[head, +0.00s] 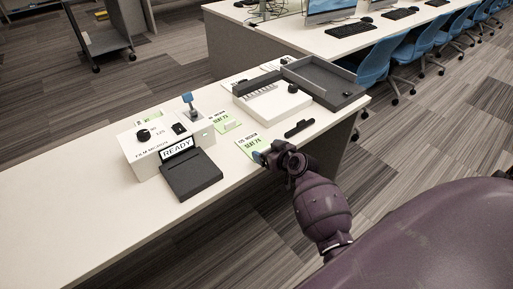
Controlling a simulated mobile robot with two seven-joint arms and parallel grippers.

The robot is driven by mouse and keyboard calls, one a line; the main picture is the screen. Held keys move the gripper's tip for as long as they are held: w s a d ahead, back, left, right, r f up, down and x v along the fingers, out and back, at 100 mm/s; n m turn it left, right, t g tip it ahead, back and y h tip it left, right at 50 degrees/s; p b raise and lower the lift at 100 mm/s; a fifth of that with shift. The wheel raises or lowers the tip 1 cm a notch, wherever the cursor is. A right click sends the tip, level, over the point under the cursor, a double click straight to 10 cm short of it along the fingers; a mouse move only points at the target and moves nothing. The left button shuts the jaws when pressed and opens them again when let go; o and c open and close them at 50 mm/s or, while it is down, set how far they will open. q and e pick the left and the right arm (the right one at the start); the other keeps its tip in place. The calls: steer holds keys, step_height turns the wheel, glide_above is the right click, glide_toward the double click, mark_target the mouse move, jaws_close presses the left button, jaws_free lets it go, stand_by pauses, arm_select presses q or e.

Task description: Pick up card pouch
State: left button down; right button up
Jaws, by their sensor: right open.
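A white and green card pouch (248,150) with printed text lies flat near the front edge of the white table, just left of my right gripper (262,156). The gripper reaches in from the right, and its fingertips are at the pouch's right side, partly covering it. It is open; I cannot tell whether it touches the pouch. A similar white and green card (224,122) lies farther back. My left gripper is not in view.
The white table (80,217) also holds a white box (146,148), a black READY stand (191,176), a white device (271,103), a dark tray (322,84) and a black bar (299,128). The table's left front is clear. Blue chairs (376,58) stand behind.

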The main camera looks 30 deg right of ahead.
steer(key=shift+w, duration=0.1)
steer(key=c, duration=1)
